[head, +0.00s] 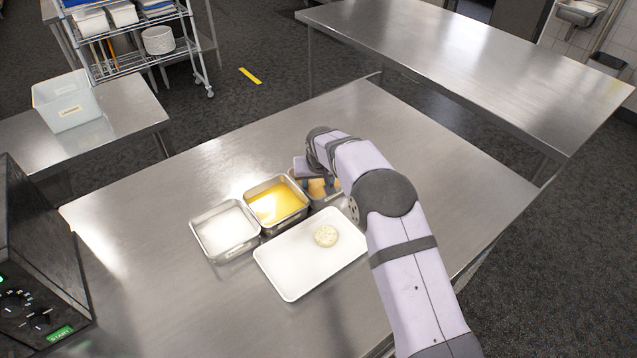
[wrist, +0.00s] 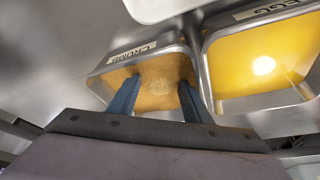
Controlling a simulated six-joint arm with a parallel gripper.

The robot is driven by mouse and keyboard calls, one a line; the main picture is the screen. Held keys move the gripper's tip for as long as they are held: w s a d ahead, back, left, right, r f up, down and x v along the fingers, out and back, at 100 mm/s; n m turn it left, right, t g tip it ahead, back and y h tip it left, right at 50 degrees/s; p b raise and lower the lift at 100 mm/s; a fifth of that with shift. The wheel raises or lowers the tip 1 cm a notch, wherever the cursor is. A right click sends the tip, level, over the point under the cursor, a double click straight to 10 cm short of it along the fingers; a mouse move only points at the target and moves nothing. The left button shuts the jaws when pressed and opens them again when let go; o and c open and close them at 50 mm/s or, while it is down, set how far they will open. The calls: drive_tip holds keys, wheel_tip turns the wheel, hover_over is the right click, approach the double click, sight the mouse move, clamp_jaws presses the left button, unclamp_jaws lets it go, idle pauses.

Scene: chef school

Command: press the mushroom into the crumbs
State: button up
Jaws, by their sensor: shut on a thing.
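The steel crumbs tray (wrist: 97,84), labelled CRUMB, holds orange-brown crumbs (wrist: 130,74). My gripper (wrist: 157,92) reaches into this tray with its two blue fingers apart around the mushroom (wrist: 158,75). The mushroom is crumb-coloured and hard to tell from the crumbs around it. In the head view my gripper (head: 317,186) is over the crumbs tray (head: 327,202), and my wrist and arm hide part of the tray. The mushroom cannot be made out there.
The egg tray (head: 302,212) with yellow egg stands left of the crumbs tray, then a tray of white powder (head: 225,254). A white tray (head: 290,290) in front bears one pale round piece (head: 326,236). A dark appliance (head: 40,260) stands at the left. The table beyond is clear.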

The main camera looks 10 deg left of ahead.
drive_tip(key=shift+w, duration=0.65)
idle(0.3)
drive_tip(key=shift+s+d, duration=0.3)
drive_tip(key=shift+d, duration=0.1)
drive_tip(key=shift+s+d, duration=0.2)
drive_tip(key=shift+s, duration=0.05)
idle(0.4)
drive_tip(key=shift+w+a, duration=0.25)
drive_tip(key=shift+a, duration=0.05)
idle(0.5)
idle(0.8)
wheel_tip(320, 180, up, 10)
drive_tip(key=p, duration=0.5)
drive_tip(key=shift+p, duration=0.4)
drive_tip(key=shift+f, duration=0.1)
idle(0.4)
